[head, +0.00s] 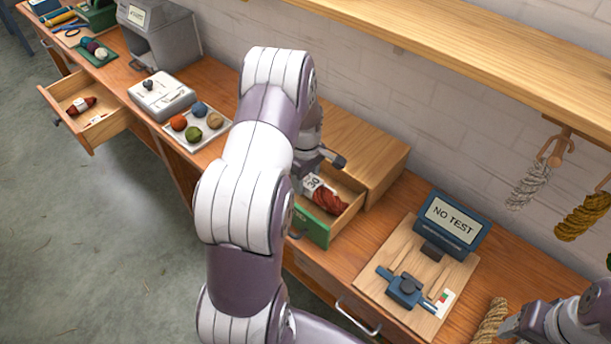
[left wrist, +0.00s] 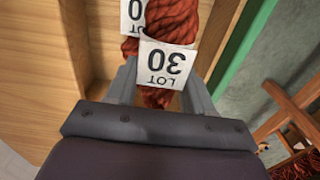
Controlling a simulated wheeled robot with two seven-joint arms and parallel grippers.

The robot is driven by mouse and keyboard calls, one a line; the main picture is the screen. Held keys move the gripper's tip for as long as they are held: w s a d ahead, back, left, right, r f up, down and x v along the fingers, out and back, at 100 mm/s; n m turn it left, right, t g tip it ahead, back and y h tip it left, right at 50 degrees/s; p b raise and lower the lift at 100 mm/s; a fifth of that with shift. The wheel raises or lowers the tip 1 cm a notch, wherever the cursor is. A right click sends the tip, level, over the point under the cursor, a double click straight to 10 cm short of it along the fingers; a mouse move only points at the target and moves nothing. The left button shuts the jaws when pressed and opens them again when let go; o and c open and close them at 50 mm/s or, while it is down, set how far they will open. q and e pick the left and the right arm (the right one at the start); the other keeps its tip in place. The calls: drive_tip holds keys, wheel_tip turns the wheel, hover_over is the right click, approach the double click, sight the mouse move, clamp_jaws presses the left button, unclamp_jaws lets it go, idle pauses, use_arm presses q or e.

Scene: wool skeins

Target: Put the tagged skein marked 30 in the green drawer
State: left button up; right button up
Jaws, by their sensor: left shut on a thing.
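The red skein (head: 328,201) with a white tag reading 30 is inside the open green-fronted drawer (head: 313,228) in the head view. My left gripper (head: 312,172) reaches down over the drawer, partly hidden by my arm. In the left wrist view its fingers (left wrist: 158,92) are shut on the red skein (left wrist: 172,22), one on each side, with the LOT 30 tag (left wrist: 165,64) facing the camera. I cannot tell whether the skein touches the drawer floor. My right gripper (head: 512,326) is at the lower right edge; its jaws cannot be made out.
A board with a NO TEST display (head: 452,220) stands right of the drawer. A tray of coloured balls (head: 198,127) lies to the left. Another open drawer (head: 85,105) at the far left holds a dark red skein (head: 80,106). Skeins hang on the wall at right.

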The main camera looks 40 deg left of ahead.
sight(306, 178)
use_arm(q)
drive_tip(key=shift+w, duration=0.15)
drive_tip(key=shift+f, duration=0.15)
drive_tip(key=o, duration=1)
drive_tip(key=shift+o, duration=0.2)
drive_tip(key=shift+r, duration=0.4)
wheel_tip(306, 178, up, 11)
drive_tip(key=b, duration=0.1)
drive_tip(key=s+d+m+t, duration=0.1)
drive_tip(key=s+d+m, duration=1.2)
drive_tip(key=d+m, duration=0.4)
drive_tip(key=shift+s+d+f, duration=0.15)
drive_tip(key=shift+d+f, duration=0.2)
drive_tip(key=shift+d, duration=0.05)
